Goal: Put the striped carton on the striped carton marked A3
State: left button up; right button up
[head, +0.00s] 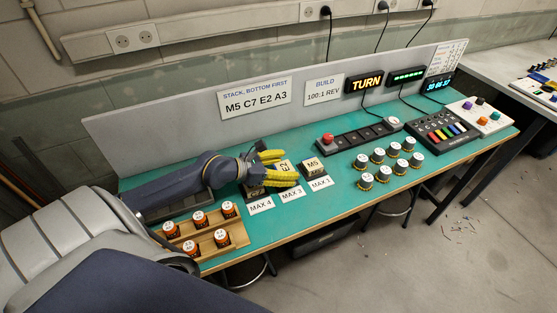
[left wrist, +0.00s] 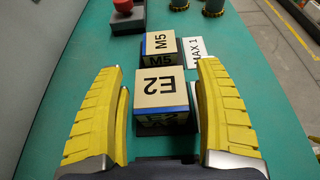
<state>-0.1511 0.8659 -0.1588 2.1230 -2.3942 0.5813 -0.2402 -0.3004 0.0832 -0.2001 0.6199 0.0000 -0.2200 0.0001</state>
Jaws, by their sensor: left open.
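My left gripper (head: 288,168) is open, its yellow fingers spread on either side of a tan carton marked E2 (left wrist: 161,88). In the left wrist view the left gripper (left wrist: 157,68) has clear space between each finger and this carton, which has a blue band. A second carton marked M5 (left wrist: 160,45) stands just beyond it, also with a blue band; it shows in the head view (head: 312,164) to the right of the fingers. No carton marked A3 can be made out. My right gripper is not in view.
A sign (head: 255,98) reads "STACK, BOTTOM FIRST M5 C7 E2 A3". White MAX cards (head: 291,195) lie along the front.

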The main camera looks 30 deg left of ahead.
pick_arm(q)
jog(key=shift+v, duration=6)
jog(key=shift+r, duration=0.2)
